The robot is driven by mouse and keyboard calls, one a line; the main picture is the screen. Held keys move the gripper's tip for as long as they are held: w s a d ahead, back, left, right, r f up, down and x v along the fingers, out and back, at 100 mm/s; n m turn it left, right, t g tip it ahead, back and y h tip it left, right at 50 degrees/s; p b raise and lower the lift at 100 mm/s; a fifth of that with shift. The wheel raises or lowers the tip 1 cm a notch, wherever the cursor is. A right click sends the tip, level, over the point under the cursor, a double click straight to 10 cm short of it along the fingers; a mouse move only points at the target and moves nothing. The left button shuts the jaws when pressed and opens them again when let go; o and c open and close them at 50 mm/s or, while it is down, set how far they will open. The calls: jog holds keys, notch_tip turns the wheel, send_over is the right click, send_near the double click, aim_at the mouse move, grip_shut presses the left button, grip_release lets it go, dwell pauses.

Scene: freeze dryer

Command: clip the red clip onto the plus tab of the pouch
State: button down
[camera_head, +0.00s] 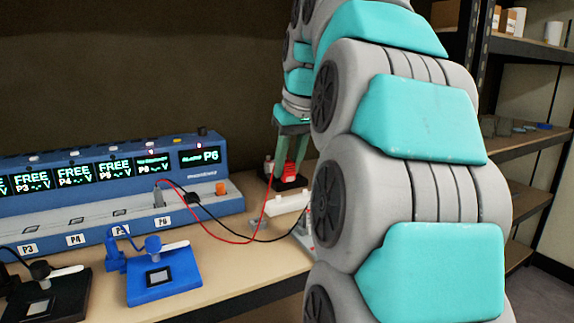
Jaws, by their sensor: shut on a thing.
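My gripper (290,160) points down at the back right of the bench, its green fingers closed around the red clip (290,172). The red clip sits low between the fingertips, just above or at a small black holder (291,184); I cannot tell whether they touch. A red lead (215,234) runs from the blue tester to the clip. The pouch and its plus tab cannot be made out; my arm hides much of the bench on the right.
The blue tester (110,215) with lit screens stands along the back left. A black lead (225,222) runs right toward my arm. A white block (287,203) lies in front of the black holder. A blue fixture (160,278) stands front left. Shelves (530,50) stand at right.

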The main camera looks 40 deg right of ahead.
jog(key=d, duration=0.6)
jog(key=shift+d, duration=0.3)
jog(key=shift+f, duration=0.1)
dwell(0.4)
jog(key=shift+a+f, duration=0.1)
jog(key=shift+f, duration=1.25)
jog(key=shift+f+b, duration=0.6)
jog(key=shift+f, duration=1)
jog(key=shift+f+b, duration=0.85)
jog(key=shift+f, duration=0.35)
dwell(0.6)
jog(key=c, duration=0.6)
grip_release()
